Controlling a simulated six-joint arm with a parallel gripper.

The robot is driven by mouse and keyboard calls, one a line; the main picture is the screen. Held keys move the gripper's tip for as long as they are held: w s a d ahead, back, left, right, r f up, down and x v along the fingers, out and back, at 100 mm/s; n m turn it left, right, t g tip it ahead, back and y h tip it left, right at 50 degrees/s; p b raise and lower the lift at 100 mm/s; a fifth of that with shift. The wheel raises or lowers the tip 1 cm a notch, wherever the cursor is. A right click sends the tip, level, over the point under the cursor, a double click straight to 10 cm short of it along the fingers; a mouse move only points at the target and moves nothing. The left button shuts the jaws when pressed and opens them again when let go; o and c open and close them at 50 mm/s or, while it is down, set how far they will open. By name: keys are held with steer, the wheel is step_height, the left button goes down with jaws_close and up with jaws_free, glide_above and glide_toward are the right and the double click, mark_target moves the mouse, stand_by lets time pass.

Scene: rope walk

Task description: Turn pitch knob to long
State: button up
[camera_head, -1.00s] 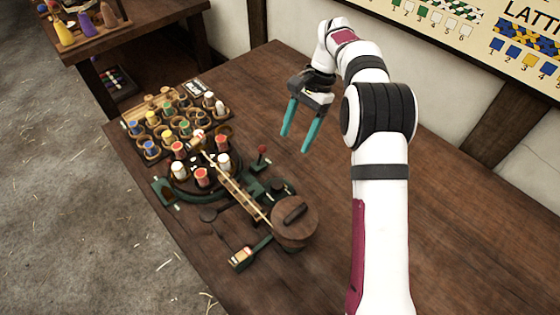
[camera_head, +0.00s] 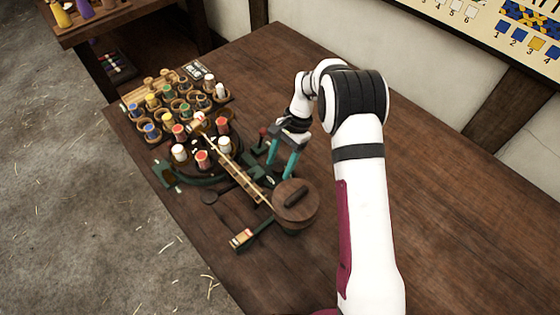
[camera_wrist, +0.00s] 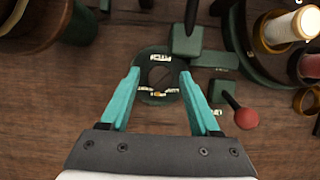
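A red-balled lever (camera_wrist: 246,118) stands just right of the right finger. A round wooden drum (camera_head: 296,203) is nearby at the front. Bobbins (camera_head: 202,159) sit on the machine's carrier plate, with a rack of coloured bobbins behind. The table's right side is clear.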

jaws_close()
steer(key=n+h, duration=0.1)
steer(key=n, duration=0.2)
steer(key=shift+w+a+n+g, duration=0.1)
steer(key=shift+n+g, duration=0.2)
steer(key=shift+g, duration=0.1)
steer(key=shift+n+h, duration=0.8)
steer(key=shift+n, duration=1)
